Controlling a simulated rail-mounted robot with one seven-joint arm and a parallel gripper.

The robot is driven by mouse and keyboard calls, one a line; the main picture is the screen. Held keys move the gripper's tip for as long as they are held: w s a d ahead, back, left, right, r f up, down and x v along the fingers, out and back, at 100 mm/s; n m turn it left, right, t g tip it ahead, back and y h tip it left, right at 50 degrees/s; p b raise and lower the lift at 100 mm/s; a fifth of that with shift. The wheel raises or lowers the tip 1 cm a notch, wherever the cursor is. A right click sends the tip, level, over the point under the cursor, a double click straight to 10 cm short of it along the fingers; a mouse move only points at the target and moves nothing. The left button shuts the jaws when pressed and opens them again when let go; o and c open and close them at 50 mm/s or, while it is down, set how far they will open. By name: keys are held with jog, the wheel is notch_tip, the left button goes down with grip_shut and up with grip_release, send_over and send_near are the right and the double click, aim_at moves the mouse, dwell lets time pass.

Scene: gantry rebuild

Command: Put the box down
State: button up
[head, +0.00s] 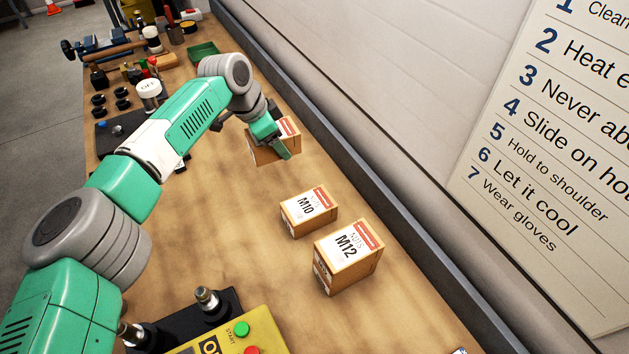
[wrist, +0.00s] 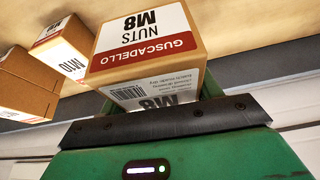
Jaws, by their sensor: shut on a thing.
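My gripper (head: 277,142) is shut on a cardboard box (head: 288,127) at the upper middle of the bench in the head view. In the wrist view, the box (wrist: 150,42) has a white and red label reading "NUTS M8" and "GUSCADELLO", with a barcode on the side facing my gripper (wrist: 165,112). One green finger covers part of the box in the head view. I cannot tell whether its underside touches the wooden bench (head: 225,225) or hangs just above it.
An M10 box (head: 309,209) and a larger M12 box (head: 348,256) stand nearer on the bench. Bare wood lies between my gripper and the M10 box. A dark ledge (head: 330,150) runs along the wall. A green tray (head: 203,52) and a white pot (head: 148,92) stand farther back.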

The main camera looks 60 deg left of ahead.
aim_at(289, 173)
jog(key=shift+w+a+r+n, duration=0.1)
jog(key=shift+w+r+n, duration=0.05)
jog(key=shift+w+n, duration=0.4)
notch_tip(289, 173, down, 10)
jog(key=b, duration=0.4)
jog(key=shift+f, duration=0.2)
jog(key=shift+r, duration=0.15)
jog(key=o, duration=1.4)
jog(key=p+v, duration=0.4)
jog(key=v, duration=0.8)
